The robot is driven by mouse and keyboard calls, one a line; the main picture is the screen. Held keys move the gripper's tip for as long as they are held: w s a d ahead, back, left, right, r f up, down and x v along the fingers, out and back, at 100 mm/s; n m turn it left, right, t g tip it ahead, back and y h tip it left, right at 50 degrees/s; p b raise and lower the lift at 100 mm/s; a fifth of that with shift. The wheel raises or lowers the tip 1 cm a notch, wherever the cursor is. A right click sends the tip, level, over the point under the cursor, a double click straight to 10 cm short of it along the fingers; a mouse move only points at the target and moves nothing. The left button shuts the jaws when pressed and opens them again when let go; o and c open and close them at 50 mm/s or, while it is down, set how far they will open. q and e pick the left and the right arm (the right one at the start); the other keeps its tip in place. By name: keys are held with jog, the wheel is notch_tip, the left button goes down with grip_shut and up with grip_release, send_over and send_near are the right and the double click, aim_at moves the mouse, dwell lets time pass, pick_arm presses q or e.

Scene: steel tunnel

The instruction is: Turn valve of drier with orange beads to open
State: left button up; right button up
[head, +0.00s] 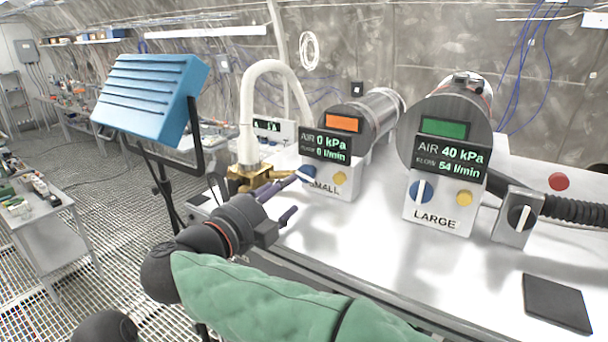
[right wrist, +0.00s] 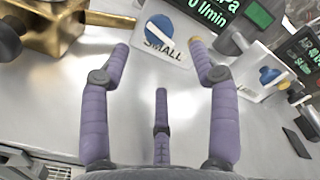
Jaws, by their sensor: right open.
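The drier with the orange window (head: 343,124), marked SMALL, stands at the back of the white table; its display reads 0 kPa and 0 l/min. Its valve is a round blue knob (head: 307,173) with a white bar, beside a yellow button. In the right wrist view the knob (right wrist: 159,29) shows whole, its bar slanted. My right gripper (head: 295,194) is in front of the knob, near its left side in the head view. In the right wrist view its purple fingers (right wrist: 158,46) are spread and empty, with the knob beyond and between the tips. My left gripper is out of view.
The LARGE drier (head: 447,130), green window, reads 40 kPa and 54 l/min; its blue knob's bar is upright. A brass fitting (head: 255,178) with a white hose stands close left of my right gripper. A dark pad (head: 557,303) lies at the right. The table's middle is clear.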

aim_at(305, 177)
jog(key=p+x, duration=0.2)
jog(key=x, duration=0.6)
jog(key=shift+a, duration=0.1)
jog(key=c, duration=1.1)
